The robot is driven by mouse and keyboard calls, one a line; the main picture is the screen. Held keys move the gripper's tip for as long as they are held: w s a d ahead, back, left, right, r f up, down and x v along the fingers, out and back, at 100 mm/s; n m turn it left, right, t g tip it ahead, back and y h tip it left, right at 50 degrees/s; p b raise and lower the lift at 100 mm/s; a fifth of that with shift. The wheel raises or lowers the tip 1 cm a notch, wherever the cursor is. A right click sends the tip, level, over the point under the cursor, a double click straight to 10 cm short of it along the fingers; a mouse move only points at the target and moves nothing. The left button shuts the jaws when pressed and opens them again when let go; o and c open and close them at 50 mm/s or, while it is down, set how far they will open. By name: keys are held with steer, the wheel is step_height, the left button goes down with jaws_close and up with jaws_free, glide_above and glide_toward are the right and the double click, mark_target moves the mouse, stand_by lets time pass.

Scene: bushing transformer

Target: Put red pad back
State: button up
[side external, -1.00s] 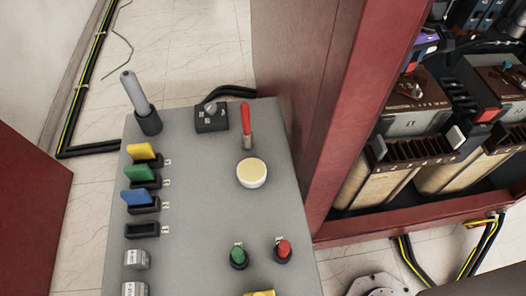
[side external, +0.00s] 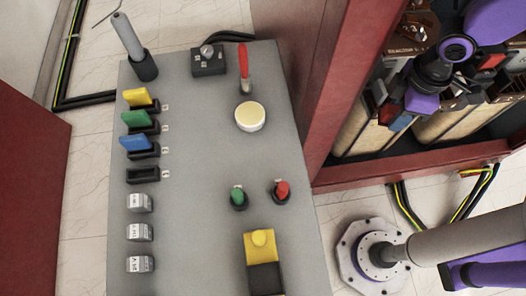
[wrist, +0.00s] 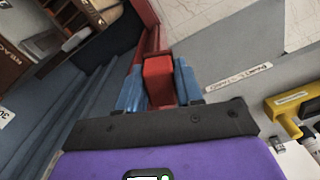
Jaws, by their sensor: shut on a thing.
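My gripper (wrist: 158,92) has blue fingers shut on the red pad (wrist: 158,78), which stands between them in the wrist view. In the side external view my gripper (side external: 388,120) is at the right, at the open cabinet front, with the red pad (side external: 374,122) at its tips. On the grey panel, the yellow pad (side external: 138,97), green pad (side external: 138,118) and blue pad (side external: 135,142) stand in black slots down the left side. The black slot (side external: 143,175) below the blue pad is empty.
The red cabinet frame (side external: 325,110) stands between my gripper and the grey panel (side external: 200,180). The panel carries a grey-handled tool, a red-handled tool, a round pale cup (side external: 250,116), green and red buttons, and a yellow-topped box (side external: 261,255).

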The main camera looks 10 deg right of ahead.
steer(key=s+a+r+n, duration=0.1)
steer(key=s+a+n, duration=0.15)
steer(key=a, duration=0.55)
steer(key=s+a+r+n, duration=0.15)
steer(key=s+a, duration=0.25)
steer(key=a, duration=0.4)
glide_above(258, 157)
steer(key=f, duration=0.9)
steer(key=shift+s+d, duration=0.15)
steer(key=shift+d, duration=0.15)
steer(key=shift+a+f, duration=0.15)
steer(key=shift+f, duration=0.05)
steer(key=shift+a+f, duration=0.1)
steer(key=shift+f, duration=1.55)
steer(key=shift+f, duration=0.1)
steer(key=o, duration=1)
